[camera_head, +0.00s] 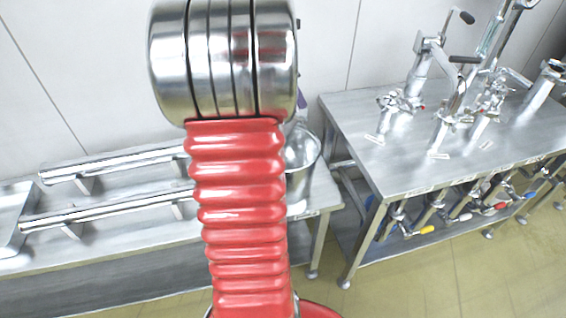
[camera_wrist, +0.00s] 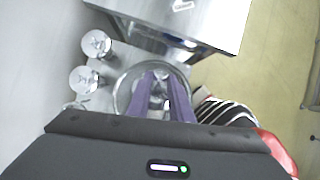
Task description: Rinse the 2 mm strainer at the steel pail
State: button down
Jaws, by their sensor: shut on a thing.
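The steel pail (camera_head: 304,150) stands at the right end of the low steel bench, partly hidden behind my red arm in the head view. In the wrist view a round metal rim (camera_wrist: 121,92), which looks like the pail's, lies around and below my gripper (camera_wrist: 160,82). The purple fingers point down over this opening and are shut on a thin, pale thing between them, taken to be the 2 mm strainer. Its mesh and shape are mostly hidden, and I cannot tell how deep it sits in the pail.
The low bench (camera_head: 110,238) carries two metal rails (camera_head: 110,163) and a tray (camera_head: 14,215) at left. Several round-topped metal things (camera_wrist: 96,43) stand beside the pail in the wrist view. A steel table (camera_head: 370,165) with upright metal fittings stands at right, past a floor gap.

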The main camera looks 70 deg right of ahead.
notch_tip(320, 180, up, 7)
jog(key=shift+f, duration=0.15)
dwell(0.9)
dwell(2.3)
jog(key=shift+r, duration=2)
jog(key=w+a+f+m+y, duration=0.1)
jog(key=w+a+f, duration=0.45)
jog(key=w, duration=0.55)
jog(key=w+a+f+m, duration=0.2)
jog(key=w+a+f, duration=0.3)
jog(key=w, duration=0.7)
jog(key=w+a+f+m+y, duration=0.1)
jog(key=w+a+f, duration=0.3)
jog(key=w+a, duration=0.5)
jog(key=w+a+f+m, duration=0.1)
jog(key=w+a+f, duration=0.3)
jog(key=a, duration=0.8)
jog(key=w+a+f+m+y, duration=0.1)
jog(key=w+a+f, duration=0.3)
jog(key=a, duration=0.8)
jog(key=w+a+f+m+g, duration=0.1)
jog(key=w+a+f, duration=0.3)
jog(key=a, duration=0.7)
jog(key=w+m, duration=0.1)
jog(key=w, duration=0.1)
jog(key=shift+w+a+f+y, duration=0.3)
jog(key=shift+w+a, duration=0.1)
